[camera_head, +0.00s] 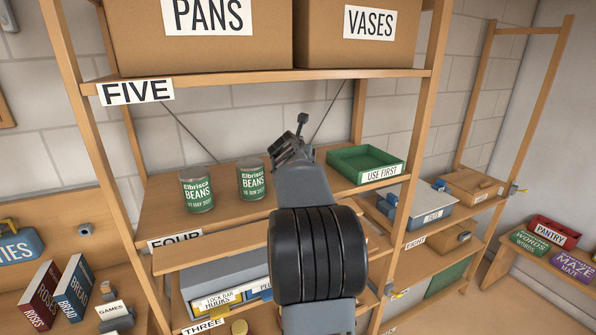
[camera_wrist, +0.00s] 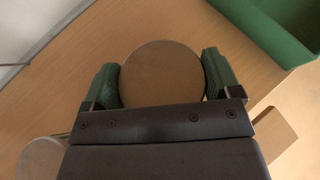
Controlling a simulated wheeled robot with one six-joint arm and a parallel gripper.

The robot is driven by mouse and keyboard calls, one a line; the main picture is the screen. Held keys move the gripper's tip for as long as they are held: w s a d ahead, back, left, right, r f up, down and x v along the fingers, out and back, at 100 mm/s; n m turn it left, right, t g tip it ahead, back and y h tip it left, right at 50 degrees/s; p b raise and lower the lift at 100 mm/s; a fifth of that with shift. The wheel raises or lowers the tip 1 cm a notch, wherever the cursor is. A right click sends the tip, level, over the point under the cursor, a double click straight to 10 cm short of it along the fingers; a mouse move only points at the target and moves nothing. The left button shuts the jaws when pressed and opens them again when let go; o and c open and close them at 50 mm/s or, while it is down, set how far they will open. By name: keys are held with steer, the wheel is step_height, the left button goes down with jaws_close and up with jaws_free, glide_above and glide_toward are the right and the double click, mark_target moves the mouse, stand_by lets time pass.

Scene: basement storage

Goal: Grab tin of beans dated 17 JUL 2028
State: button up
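A round tin lid (camera_wrist: 162,74) lies between the two green-padded fingers of my gripper (camera_wrist: 162,85) in the wrist view, with a pad against each side and no clear gap. That tin's label and date are not visible. In the head view my arm hides it, and my gripper (camera_head: 290,150) shows only in part over the shelf. Two green Elbrisca BEANS tins stand upright left of my arm. The left tin (camera_head: 196,190) has a small date that seems to read MAY 2027. The right tin (camera_head: 251,181) seems to read JUN, with its year unclear.
A green USE FIRST tray (camera_head: 345,171) stands right of my gripper on the same shelf; its corner shows in the wrist view (camera_wrist: 268,32). Another round lid (camera_wrist: 42,158) is at lower left there. Shelf posts (camera_head: 405,160) and the upper shelf (camera_head: 260,76) bound the space.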

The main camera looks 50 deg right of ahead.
steer(key=c, duration=0.6)
steer(key=shift+c, duration=0.5)
steer(key=shift+r, duration=0.1)
